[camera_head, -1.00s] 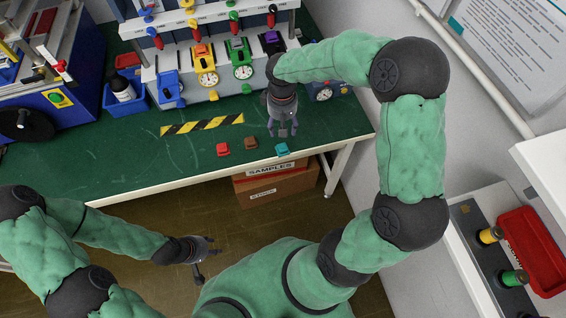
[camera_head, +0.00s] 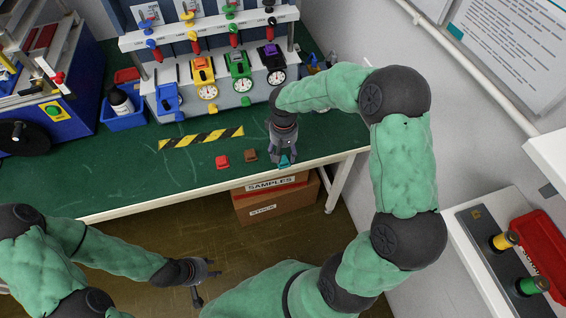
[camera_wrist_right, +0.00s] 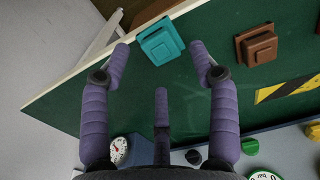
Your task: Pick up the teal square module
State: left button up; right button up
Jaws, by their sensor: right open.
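The teal square module (camera_head: 285,161) lies on the green table near its front edge, partly hidden by my right gripper in the head view. In the right wrist view the teal module (camera_wrist_right: 160,42) sits between the fingertips of my right gripper (camera_wrist_right: 157,55), with space on both sides. The right gripper (camera_head: 283,158) is open and empty over the module. My left gripper (camera_head: 207,280) is in front of the table, low and away from it; its fingers look spread with nothing between them.
A brown module (camera_head: 250,155) and a red module (camera_head: 222,161) lie left of the teal one. The brown one (camera_wrist_right: 256,45) is near the right finger in the wrist view. Boxes (camera_head: 275,200) sit below.

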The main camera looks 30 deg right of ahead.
aim_at(283, 158)
notch_tip(283, 158, down, 4)
jog(key=shift+w+a+r+b, duration=0.1)
jog(key=shift+w+r+b, duration=0.1)
jog(key=shift+b, duration=0.4)
jog(key=shift+s, duration=0.1)
jog(key=c, duration=1.1)
jog(key=o, duration=1.1)
jog(key=shift+r, duration=0.15)
